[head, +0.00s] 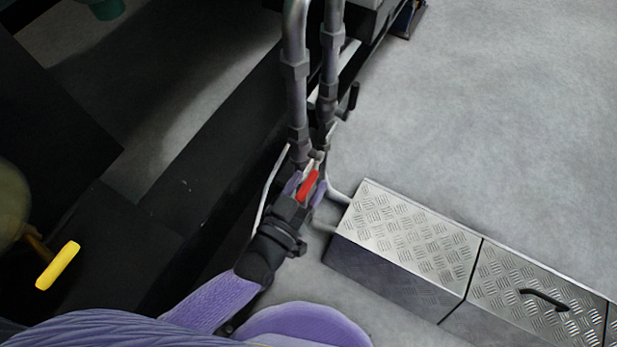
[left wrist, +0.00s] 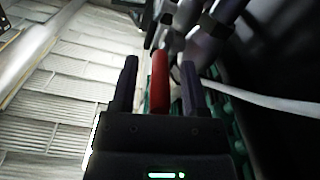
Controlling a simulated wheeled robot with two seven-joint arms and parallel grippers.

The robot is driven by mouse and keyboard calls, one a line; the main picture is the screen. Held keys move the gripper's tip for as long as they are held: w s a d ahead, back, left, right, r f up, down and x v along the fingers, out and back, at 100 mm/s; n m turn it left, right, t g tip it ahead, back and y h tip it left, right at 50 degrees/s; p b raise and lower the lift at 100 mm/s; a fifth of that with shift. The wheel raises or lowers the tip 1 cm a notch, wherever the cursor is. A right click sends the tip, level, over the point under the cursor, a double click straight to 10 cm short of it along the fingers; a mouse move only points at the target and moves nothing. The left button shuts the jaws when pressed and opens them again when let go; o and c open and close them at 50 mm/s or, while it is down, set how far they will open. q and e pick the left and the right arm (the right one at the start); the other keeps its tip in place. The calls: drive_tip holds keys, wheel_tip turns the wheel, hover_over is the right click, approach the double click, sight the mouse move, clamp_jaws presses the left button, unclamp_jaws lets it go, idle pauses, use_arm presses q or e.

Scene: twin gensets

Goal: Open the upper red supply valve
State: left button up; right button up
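A red valve handle (head: 308,186) sits at the lower end of the grey vertical pipes in the head view. In the left wrist view the red handle (left wrist: 159,82) stands upright between my fingers. My left gripper (head: 306,188) is open around it, one purple-grey finger on each side. In the left wrist view the left gripper (left wrist: 158,85) shows a gap between the handle and each finger. The valve body behind the handle is partly hidden by the gripper. Only one red handle shows. My right gripper is not in view.
Grey pipes (head: 296,95) rise just beyond the gripper, with a black lever (head: 350,98) beside them. A metal tread-plate step (head: 410,240) stands to the right. A yellow handle (head: 57,265) is at the far left. Open grey floor (head: 490,110) lies at upper right.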

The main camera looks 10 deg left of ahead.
use_arm(q)
clamp_jaws()
idle(1.3)
